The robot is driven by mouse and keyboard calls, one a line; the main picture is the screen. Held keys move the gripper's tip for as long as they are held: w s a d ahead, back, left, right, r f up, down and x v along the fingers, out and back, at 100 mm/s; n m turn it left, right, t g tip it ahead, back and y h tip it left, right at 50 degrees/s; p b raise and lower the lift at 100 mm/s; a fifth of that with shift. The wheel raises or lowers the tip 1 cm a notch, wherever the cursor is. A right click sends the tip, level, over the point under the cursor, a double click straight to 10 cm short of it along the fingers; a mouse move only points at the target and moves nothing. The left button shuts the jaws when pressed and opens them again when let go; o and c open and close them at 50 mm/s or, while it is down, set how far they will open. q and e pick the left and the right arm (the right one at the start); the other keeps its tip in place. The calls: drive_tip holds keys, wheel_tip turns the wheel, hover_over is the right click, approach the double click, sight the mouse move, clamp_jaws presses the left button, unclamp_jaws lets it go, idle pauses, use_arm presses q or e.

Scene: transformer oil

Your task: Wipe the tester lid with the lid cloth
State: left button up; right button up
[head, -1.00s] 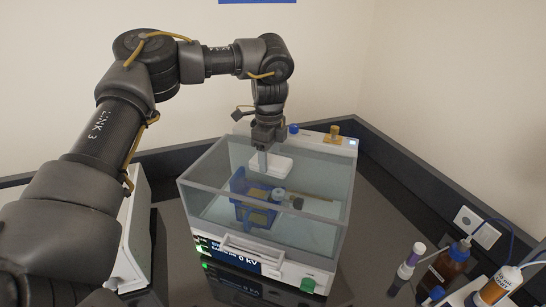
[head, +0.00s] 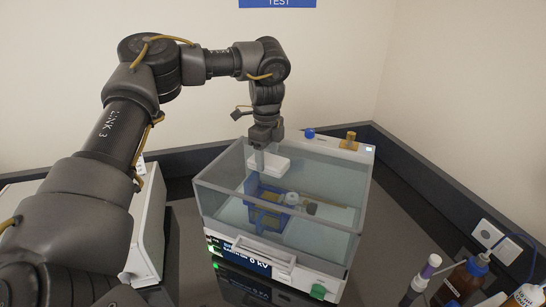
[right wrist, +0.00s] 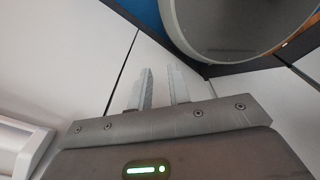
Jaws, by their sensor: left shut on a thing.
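The oil tester (head: 325,277) stands on the dark bench with its clear, box-shaped lid (head: 325,185) closed. A blue cup part (head: 265,215) shows through the lid. My left gripper (head: 262,157) points down over the back left of the lid, shut on the white lid cloth (head: 283,164). The cloth appears flat at the lid's top; I cannot tell whether it touches. My right gripper (right wrist: 160,72) shows only in the right wrist view, open and empty, away from the tester.
A brown bottle (head: 462,279), a purple-labelled vial (head: 424,272) and an orange-labelled bottle (head: 526,294) stand at the front right. A pale box (head: 150,235) stands left of the tester. A large round object (right wrist: 240,25) fills the right wrist view's top.

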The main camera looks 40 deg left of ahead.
use_arm(q)
drive_tip(key=shift+s+a+f, duration=0.1)
drive_tip(key=shift+s+a, duration=0.15)
drive_tip(key=shift+a, duration=0.45)
drive_tip(key=shift+a, duration=0.1)
drive_tip(key=shift+s+a, duration=0.15)
drive_tip(key=shift+a, duration=0.7)
drive_tip(key=shift+s+a, duration=0.15)
drive_tip(key=shift+a, duration=0.65)
drive_tip(key=shift+a, duration=0.1)
drive_tip(key=shift+s+a, duration=0.15)
drive_tip(key=shift+a, duration=0.65)
drive_tip(key=shift+s+a, duration=0.15)
drive_tip(key=shift+a, duration=0.6)
drive_tip(key=shift+w+r, duration=0.1)
drive_tip(key=shift+r, duration=3)
